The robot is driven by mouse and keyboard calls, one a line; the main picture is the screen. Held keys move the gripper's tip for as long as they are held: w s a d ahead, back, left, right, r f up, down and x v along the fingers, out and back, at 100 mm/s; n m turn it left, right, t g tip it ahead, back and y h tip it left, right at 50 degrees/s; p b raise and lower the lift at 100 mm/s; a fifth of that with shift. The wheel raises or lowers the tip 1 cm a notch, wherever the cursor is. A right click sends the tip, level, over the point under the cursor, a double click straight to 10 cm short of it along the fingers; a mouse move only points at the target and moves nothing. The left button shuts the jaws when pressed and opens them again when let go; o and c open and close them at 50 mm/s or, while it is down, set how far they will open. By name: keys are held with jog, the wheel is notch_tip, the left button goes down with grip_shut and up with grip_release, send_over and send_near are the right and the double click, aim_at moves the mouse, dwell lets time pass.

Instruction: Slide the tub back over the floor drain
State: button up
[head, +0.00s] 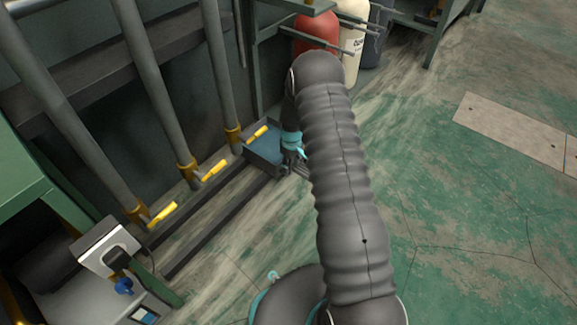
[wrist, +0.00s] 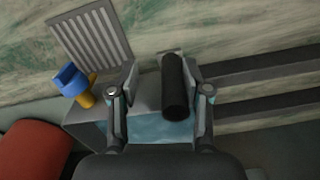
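The tub (head: 266,152) is a dark grey box with blue liquid inside, on the floor by the pipe wall in the head view. In the wrist view the tub (wrist: 147,94) lies under my gripper (wrist: 161,78). A dark round bar (wrist: 175,88), seemingly its handle, stands between my open fingers, close to the right finger with a gap to the left one. I cannot tell whether they touch. The slotted floor drain (wrist: 90,40) shows uncovered beyond the tub, at the upper left. In the head view my gripper (head: 297,162) is at the tub's right side; the drain cannot be made out.
A red cylinder (head: 317,33) and a cream cylinder (head: 352,40) stand behind. Dark rails (head: 222,220) run along the wall under yellow valve handles (head: 214,170). The green floor at right is open.

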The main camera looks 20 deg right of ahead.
jog(key=shift+a, duration=0.4)
jog(key=shift+r, duration=0.3)
notch_tip(320, 180, up, 11)
jog(key=shift+r, duration=0.2)
dwell(0.4)
